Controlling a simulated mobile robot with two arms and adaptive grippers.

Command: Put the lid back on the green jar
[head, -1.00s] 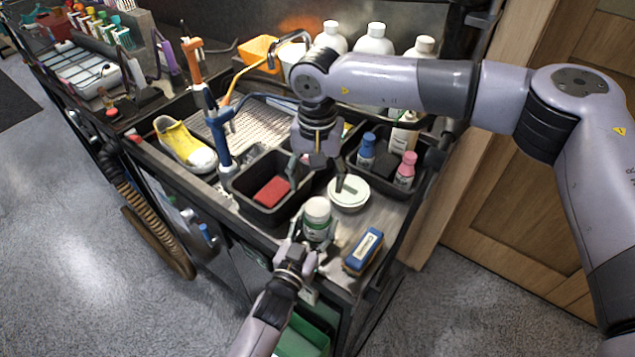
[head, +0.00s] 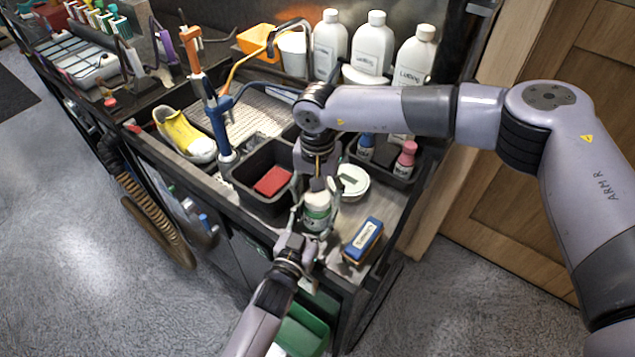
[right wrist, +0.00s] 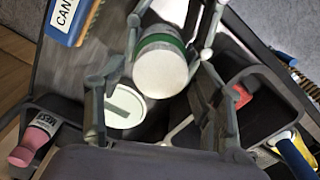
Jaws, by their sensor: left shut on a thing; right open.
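The jar (head: 317,213) is white with a green band and stands upright near the counter's front edge. My left gripper (head: 312,228) is shut around its body. The right wrist view shows the jar (right wrist: 160,55) with a smooth white round top; I cannot tell whether this is a seated lid. My right gripper (head: 318,188) is open just above the jar, pointing down. Its fingers (right wrist: 158,78) are spread on either side of the white top. A round white dish or lid with a bar across it (head: 353,181) lies behind the jar; it also shows in the wrist view (right wrist: 125,106).
A black bin with a red sponge (head: 272,181) is at left. Behind are a bin with a pink bottle (head: 405,160) and large white bottles (head: 372,48). A yellow shoe (head: 185,136) sits farther left.

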